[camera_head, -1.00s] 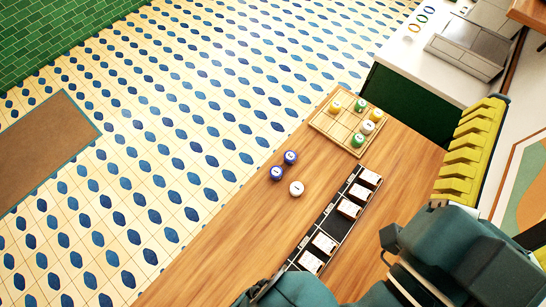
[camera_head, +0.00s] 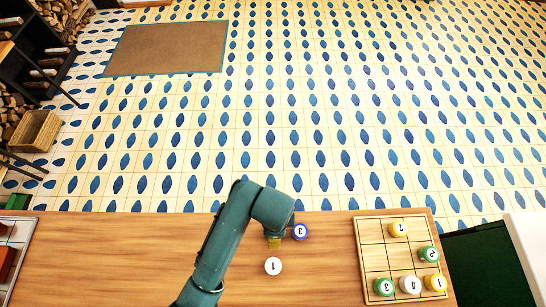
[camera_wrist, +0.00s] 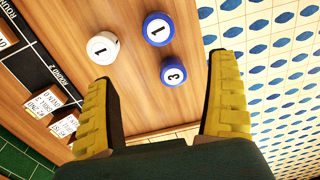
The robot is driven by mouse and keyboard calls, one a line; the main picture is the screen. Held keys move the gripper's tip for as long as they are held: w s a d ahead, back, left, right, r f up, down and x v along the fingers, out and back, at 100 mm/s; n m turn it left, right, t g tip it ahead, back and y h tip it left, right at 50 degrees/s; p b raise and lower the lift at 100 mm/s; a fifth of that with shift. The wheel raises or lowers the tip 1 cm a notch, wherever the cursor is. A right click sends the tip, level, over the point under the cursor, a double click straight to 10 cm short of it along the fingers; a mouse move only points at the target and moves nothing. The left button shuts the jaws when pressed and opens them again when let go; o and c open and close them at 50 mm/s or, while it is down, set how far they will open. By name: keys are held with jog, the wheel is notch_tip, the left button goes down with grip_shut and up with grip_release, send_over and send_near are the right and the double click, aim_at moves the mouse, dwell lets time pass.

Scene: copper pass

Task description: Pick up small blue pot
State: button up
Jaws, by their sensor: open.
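Two small round blue pots with numbered white tops stand on the wooden table (camera_head: 130,250). In the wrist view, the blue pot marked 1 (camera_wrist: 158,28) is farther out, and the blue pot marked 3 (camera_wrist: 171,70) is nearer, between my fingers' line of reach. In the head view, the blue pot marked 3 (camera_head: 300,232) shows just right of my gripper (camera_head: 274,243); the other blue pot is hidden behind my arm. My gripper also shows in the wrist view (camera_wrist: 165,76), with yellow fingers wide apart and nothing held.
A white pot marked 1 (camera_wrist: 103,48) stands close to the blue pots. A wooden grid tray (camera_head: 362,262) at the right holds several yellow, green and white pots. A dark strip with white cards (camera_wrist: 40,50) lies at the wrist view's left. The table's far edge is near the blue pots.

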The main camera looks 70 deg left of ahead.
jog(key=f, duration=1)
jog(key=shift+s+d+f+b, duration=0.1)
jog(key=shift+s+f+b, duration=0.15)
jog(key=shift+f+b, duration=0.05)
jog(key=f, duration=0.6)
jog(key=shift+s+a, duration=0.1)
jog(key=shift+a, duration=0.25)
jog(key=c, duration=1.4)
